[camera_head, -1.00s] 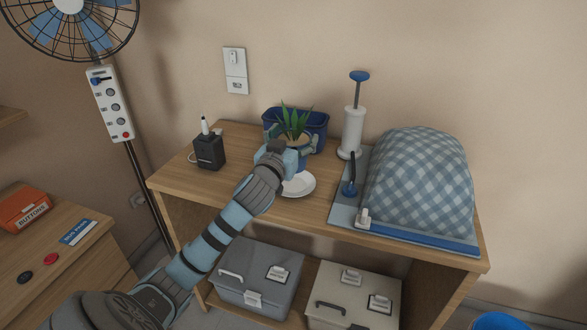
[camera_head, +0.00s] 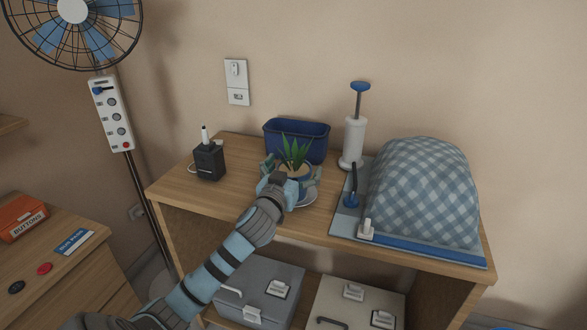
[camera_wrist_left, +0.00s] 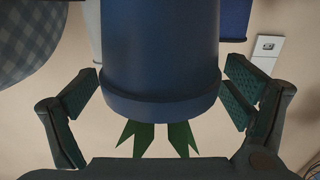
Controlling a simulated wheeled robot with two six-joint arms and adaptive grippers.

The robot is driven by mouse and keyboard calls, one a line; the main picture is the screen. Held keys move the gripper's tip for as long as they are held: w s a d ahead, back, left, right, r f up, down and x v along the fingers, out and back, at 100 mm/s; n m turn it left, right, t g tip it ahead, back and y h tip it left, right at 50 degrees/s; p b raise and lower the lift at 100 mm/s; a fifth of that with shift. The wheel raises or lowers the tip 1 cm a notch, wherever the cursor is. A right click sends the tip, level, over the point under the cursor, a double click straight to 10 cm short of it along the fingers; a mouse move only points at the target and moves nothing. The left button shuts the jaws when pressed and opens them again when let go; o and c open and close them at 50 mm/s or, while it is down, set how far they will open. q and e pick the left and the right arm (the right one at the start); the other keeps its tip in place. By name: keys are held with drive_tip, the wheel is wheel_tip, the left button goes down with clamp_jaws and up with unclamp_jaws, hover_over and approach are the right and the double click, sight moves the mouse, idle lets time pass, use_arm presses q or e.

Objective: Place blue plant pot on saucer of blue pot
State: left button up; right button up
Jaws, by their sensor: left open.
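The blue plant pot (camera_wrist_left: 160,60) holds a green spiky plant (camera_head: 293,150). In the head view it stands over the white saucer (camera_head: 309,198) on the wooden shelf and appears to rest on it. Only the saucer's rim shows; my gripper and the pot hide the rest. My left gripper (camera_head: 292,172) is open around the pot, one finger on each side. The left wrist view shows gaps between the pot and both fingers (camera_wrist_left: 160,92). My right gripper is in no view.
A blue rectangular planter (camera_head: 310,140) stands close behind the pot. A black pen holder (camera_head: 209,162) is to the left. A white pump (camera_head: 353,140) and a checked-cloth dome (camera_head: 425,195) on a board are to the right. The shelf's front left top is clear.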

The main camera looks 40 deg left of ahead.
use_arm(q)
drive_tip(key=p+v, duration=0.2)
drive_tip(key=v, duration=0.9)
drive_tip(key=shift+s, duration=0.15)
drive_tip(key=shift+s+d, duration=0.15)
drive_tip(key=shift+s, duration=0.15)
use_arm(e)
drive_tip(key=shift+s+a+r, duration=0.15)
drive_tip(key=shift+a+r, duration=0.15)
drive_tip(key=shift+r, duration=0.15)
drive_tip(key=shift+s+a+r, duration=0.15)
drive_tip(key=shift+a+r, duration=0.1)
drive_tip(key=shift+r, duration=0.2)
